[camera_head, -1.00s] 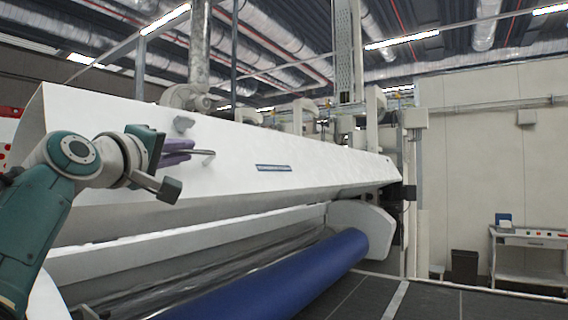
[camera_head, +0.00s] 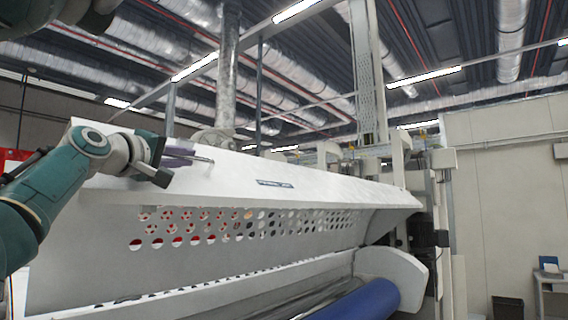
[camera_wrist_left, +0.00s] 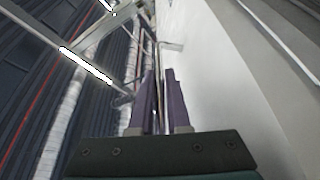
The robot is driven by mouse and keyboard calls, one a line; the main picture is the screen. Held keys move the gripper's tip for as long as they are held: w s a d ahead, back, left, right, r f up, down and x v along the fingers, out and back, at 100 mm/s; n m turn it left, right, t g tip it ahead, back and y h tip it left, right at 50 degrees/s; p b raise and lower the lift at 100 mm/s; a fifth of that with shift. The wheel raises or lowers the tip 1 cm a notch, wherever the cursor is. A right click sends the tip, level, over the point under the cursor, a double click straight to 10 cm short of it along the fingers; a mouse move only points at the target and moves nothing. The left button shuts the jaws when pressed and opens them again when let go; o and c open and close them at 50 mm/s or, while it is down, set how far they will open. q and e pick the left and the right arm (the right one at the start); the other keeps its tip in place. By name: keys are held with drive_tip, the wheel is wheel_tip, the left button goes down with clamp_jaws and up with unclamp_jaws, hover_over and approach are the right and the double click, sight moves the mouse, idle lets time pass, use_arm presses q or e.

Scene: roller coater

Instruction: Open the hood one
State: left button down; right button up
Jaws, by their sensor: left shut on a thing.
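The white hood (camera_head: 320,187) of the long machine is tilted up, with its front edge raised. A perforated white panel (camera_head: 100,235) with rows of round holes shows below that edge. My left gripper (camera_head: 188,156) is at the hood's left part, its purple fingers shut on the thin metal hood handle (camera_head: 205,160). In the left wrist view, the two fingers (camera_wrist_left: 160,75) have a narrow gap between them, and the handle (camera_wrist_left: 172,46) shows just beyond the tips beside the white hood surface (camera_wrist_left: 215,90). My right gripper is not in view.
A blue roller (camera_head: 365,302) lies below the hood at the bottom. A grey machine frame with posts (camera_head: 440,200) stands at the hood's right end. A small cart (camera_head: 552,285) and a dark bin (camera_head: 507,306) are at the far right. Pipes run overhead.

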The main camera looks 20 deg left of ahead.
use_arm(q)
drive_tip(key=c, duration=0.9)
unclamp_jaws()
drive_tip(key=shift+s+f+b, duration=0.15)
drive_tip(key=shift+s+b, duration=0.05)
drive_tip(key=shift+b, duration=0.15)
drive_tip(key=s+b, duration=0.2)
drive_tip(key=s, duration=0.1)
drive_tip(key=s+f+b, duration=0.1)
drive_tip(key=s+b, duration=0.2)
drive_tip(key=s+d+b, duration=0.1)
drive_tip(key=s+b, duration=0.1)
drive_tip(key=s, duration=0.1)
drive_tip(key=shift+s+f, duration=0.15)
drive_tip(key=shift+s, duration=0.1)
